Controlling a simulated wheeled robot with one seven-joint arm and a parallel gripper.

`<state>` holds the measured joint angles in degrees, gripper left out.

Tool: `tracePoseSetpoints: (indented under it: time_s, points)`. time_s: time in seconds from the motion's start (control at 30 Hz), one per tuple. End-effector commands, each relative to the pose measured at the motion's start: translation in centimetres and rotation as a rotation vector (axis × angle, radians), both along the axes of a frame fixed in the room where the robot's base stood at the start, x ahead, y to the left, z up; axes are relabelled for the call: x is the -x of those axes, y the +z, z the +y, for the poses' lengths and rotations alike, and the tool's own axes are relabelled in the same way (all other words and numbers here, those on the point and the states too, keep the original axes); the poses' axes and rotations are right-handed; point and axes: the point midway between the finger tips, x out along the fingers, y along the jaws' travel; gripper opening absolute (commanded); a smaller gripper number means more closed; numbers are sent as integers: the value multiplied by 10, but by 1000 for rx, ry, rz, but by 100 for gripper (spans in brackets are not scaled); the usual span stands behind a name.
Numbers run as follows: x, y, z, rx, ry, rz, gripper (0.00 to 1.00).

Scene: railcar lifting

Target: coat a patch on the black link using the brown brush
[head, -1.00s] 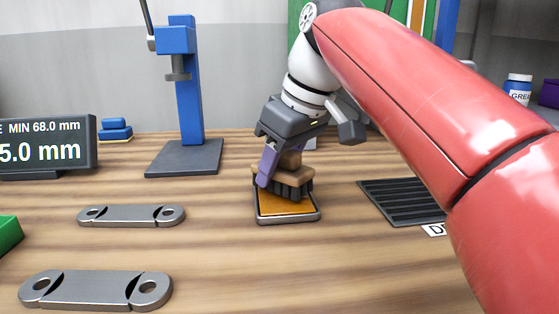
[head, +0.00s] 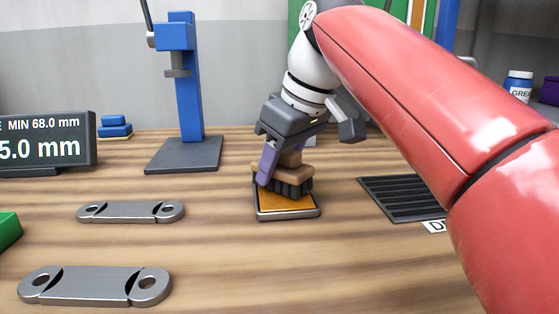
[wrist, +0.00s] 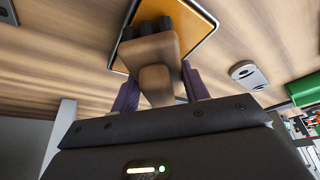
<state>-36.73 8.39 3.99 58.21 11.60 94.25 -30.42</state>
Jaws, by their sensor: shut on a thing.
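My gripper (head: 283,163) is shut on the brown brush (head: 294,171), its purple fingers on either side of the handle. The brush also shows in the wrist view (wrist: 158,50). Its dark bristles point down at the orange surface of a shallow metal-rimmed tray (head: 288,216) and seem to touch it; exact contact is hard to tell. Two links lie flat on the table at the left, a far one (head: 131,211) and a near one (head: 95,286). Both look grey with dark curved marks by their end holes; neither looks plainly black.
A blue press stand (head: 188,95) on a dark base is behind, left of the tray. A display (head: 45,143) and blue blocks (head: 114,127) stand farther left. A dark ribbed mat (head: 400,202) lies right of the tray. The table between the links and tray is clear.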

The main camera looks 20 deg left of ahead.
Motion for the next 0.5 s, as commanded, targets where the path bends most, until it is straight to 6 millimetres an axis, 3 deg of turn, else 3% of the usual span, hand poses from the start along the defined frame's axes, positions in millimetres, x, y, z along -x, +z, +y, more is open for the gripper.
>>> tracePoseSetpoints:
  time_s: [0.5]
  points:
    - [0, -6, 0, -1, 0, -1, 27]
